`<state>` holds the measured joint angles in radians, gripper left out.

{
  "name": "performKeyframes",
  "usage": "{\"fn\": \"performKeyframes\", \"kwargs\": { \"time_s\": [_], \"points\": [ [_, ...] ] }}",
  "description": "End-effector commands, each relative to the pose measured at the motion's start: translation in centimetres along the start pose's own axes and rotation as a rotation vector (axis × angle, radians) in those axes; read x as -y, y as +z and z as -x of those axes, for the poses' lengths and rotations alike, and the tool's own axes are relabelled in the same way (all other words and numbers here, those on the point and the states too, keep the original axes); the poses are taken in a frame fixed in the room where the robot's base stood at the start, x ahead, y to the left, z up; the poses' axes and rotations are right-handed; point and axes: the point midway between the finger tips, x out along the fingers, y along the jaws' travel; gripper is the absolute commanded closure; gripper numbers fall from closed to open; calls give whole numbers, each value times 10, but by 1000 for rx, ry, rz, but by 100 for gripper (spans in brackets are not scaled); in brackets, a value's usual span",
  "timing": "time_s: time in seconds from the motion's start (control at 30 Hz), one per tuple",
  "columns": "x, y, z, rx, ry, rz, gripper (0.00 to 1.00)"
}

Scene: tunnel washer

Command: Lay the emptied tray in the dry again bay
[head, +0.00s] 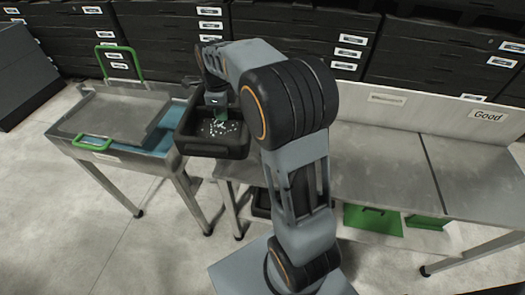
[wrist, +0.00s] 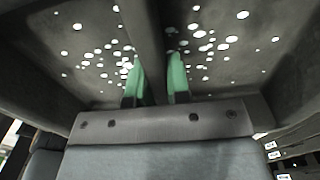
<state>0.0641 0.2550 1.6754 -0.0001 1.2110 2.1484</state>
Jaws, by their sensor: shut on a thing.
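A black tray (head: 184,132) is held up in the air left of my arm, over the gap between the washer table and the bench. White round spots show on its floor (wrist: 95,47); I cannot tell whether they are holes or bits. My gripper (head: 220,117) is above the tray, pointing down into it. In the wrist view its green fingers (wrist: 155,75) are shut on the tray's middle rib (wrist: 145,25). No label reading "dry again" can be made out; my arm hides part of the bench.
At left stands a metal washer table (head: 182,152) with a lid, green handles (head: 93,143) and blue inside. At right a long grey bench (head: 380,160) has a back panel with a "Good" sign (head: 488,115) and another unreadable sign. Green bins (head: 373,218) sit beneath. Black drawers line the back.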

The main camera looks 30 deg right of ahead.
Motion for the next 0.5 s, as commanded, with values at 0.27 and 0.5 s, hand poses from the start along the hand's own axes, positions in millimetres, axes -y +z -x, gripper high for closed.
{"fn": "performKeyframes", "kwargs": {
  "time_s": [0.27,0.5],
  "points": [
    [47,-24,-68,0,-1,-104,100],
    [61,-61,-89,-1,1,-130,100]
  ]
}}
